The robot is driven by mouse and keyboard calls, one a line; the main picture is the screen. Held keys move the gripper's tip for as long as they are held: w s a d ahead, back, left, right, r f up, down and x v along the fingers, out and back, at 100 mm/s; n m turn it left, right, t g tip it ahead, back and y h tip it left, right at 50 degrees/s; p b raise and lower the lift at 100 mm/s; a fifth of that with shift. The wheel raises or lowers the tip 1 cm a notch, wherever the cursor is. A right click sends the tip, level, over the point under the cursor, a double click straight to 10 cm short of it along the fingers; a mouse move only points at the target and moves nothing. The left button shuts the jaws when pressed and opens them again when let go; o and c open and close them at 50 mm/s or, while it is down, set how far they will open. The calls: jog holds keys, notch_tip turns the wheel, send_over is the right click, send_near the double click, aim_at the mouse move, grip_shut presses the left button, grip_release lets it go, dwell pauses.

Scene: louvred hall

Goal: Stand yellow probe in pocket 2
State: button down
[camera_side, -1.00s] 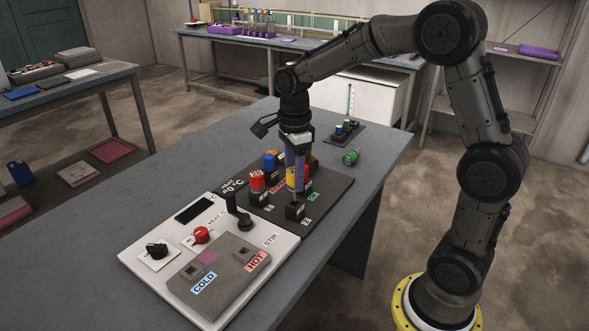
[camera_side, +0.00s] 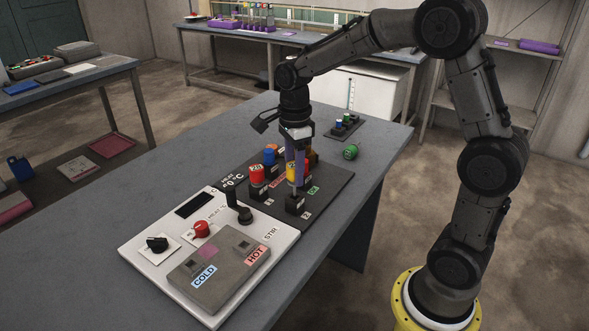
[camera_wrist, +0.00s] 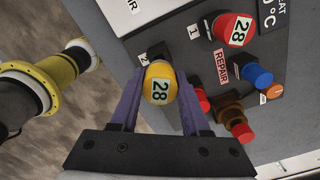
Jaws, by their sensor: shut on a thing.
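The yellow probe (camera_side: 291,172) is upright between the purple fingers of my gripper (camera_side: 295,160), which is shut on it. Its yellow cap (camera_wrist: 158,86), marked 28, shows between both fingers in the wrist view. Its thin rod reaches down to the dark block of pocket 2 (camera_side: 296,204). I cannot tell how deep the tip is in the block. The pocket's label 2 (camera_wrist: 143,58) shows beside the cap; the pocket's opening is hidden under it in the wrist view.
A red probe (camera_side: 257,175) marked 28 stands in pocket 1, left of mine. Blue (camera_wrist: 250,75) and brown (camera_wrist: 231,114) pieces stand close by on the dark board (camera_side: 331,190). A white control console (camera_side: 150,258) lies in front.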

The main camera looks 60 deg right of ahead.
jog(key=shift+f, duration=0.1)
jog(key=shift+f, duration=1.75)
jog(key=shift+c, duration=1.5)
grip_release()
jog(key=shift+r, duration=2.5)
notch_tip(320, 180, up, 14)
